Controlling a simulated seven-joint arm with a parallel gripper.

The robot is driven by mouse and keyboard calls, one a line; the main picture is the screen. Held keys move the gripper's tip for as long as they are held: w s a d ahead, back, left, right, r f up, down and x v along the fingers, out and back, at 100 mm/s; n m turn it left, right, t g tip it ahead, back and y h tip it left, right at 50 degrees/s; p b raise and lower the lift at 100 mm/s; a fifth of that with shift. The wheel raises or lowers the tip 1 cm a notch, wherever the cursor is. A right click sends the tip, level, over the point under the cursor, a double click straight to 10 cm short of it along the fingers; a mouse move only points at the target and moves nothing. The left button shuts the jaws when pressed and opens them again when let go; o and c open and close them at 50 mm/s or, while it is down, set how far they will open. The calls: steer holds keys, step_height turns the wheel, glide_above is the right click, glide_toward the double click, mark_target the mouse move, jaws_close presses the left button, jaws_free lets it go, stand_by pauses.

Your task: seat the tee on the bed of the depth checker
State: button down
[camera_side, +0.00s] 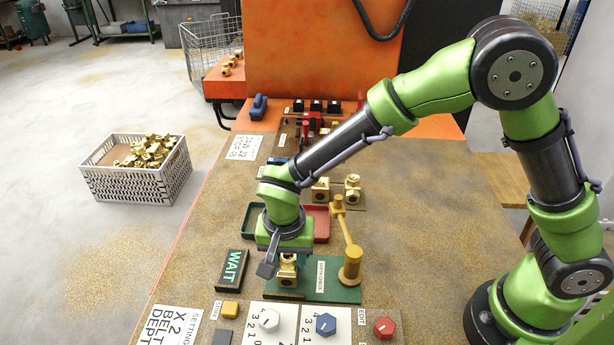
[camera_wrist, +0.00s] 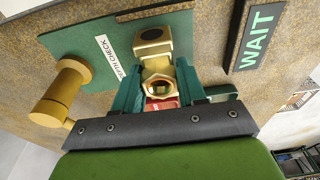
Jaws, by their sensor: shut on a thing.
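The brass tee (camera_side: 287,271) is below my gripper (camera_side: 288,256) at the left end of the depth checker's green plate (camera_side: 337,290). In the wrist view, the tee (camera_wrist: 160,84) shows its hexagonal open end between the two teal fingers of my gripper (camera_wrist: 158,90), which are shut on it. A squarish brass part (camera_wrist: 153,38) lies just beyond, over the green plate (camera_wrist: 90,42); I cannot tell whether it belongs to the tee or the bed. The bed is mostly hidden, and contact below the tee is unclear. The checker's yellow post (camera_side: 351,265) stands right of my gripper.
A dark WAIT sign (camera_side: 232,270) lies left of the checker. Red (camera_side: 318,223) and green (camera_side: 252,219) trays sit behind my gripper, with brass fittings (camera_side: 352,187) farther back. Knobs (camera_side: 326,324) line the front. Open bench (camera_side: 430,230) lies to the right.

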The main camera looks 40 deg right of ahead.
steer(key=shift+f, duration=0.4)
stand_by(0.4)
steer(key=c, duration=0.6)
jaws_free()
steer(key=shift+o, duration=0.5)
steer(key=o, duration=0.3)
steer(key=shift+o, duration=0.2)
steer(key=shift+r, duration=3.5)
